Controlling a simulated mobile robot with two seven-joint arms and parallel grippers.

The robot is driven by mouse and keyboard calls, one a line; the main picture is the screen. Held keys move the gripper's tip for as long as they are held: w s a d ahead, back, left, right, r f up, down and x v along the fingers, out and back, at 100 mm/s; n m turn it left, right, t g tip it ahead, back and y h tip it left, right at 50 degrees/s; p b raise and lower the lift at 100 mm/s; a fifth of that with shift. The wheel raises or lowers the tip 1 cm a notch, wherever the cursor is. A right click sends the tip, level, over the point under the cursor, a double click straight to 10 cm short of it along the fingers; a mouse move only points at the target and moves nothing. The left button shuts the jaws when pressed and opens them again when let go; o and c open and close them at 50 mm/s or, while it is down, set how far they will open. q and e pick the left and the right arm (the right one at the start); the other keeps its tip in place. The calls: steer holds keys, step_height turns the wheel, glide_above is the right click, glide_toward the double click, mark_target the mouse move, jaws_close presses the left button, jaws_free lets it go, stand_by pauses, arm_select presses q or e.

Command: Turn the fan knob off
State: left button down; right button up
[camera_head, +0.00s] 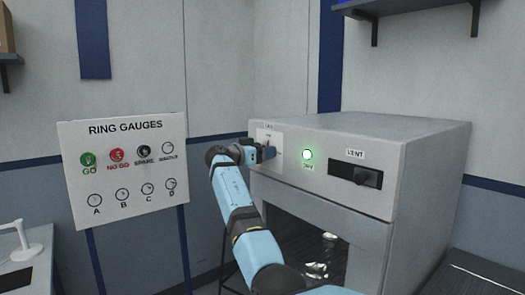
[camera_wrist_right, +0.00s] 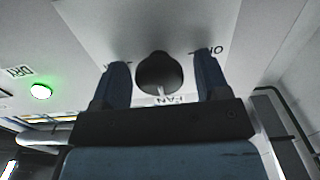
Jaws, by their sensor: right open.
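The fan knob (camera_wrist_right: 160,73) is round and dark, on a light panel with an upside-down FAN label in the right wrist view. A pale mark on the knob points toward that label. My right gripper (camera_wrist_right: 163,68) is open, with its two blue fingers on either side of the knob; I cannot tell whether they touch it. In the head view my right gripper (camera_head: 268,153) is at the white label plate (camera_head: 270,134) on the front of the grey oven-like cabinet (camera_head: 345,210), and largely covers the knob. My left gripper is not in view.
A RING GAUGES board (camera_head: 124,165) stands to the left. A shelf (camera_head: 410,8) hangs above. A white lamp-like fixture (camera_head: 22,242) is at lower left.

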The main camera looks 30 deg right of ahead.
steer(key=c, duration=0.9)
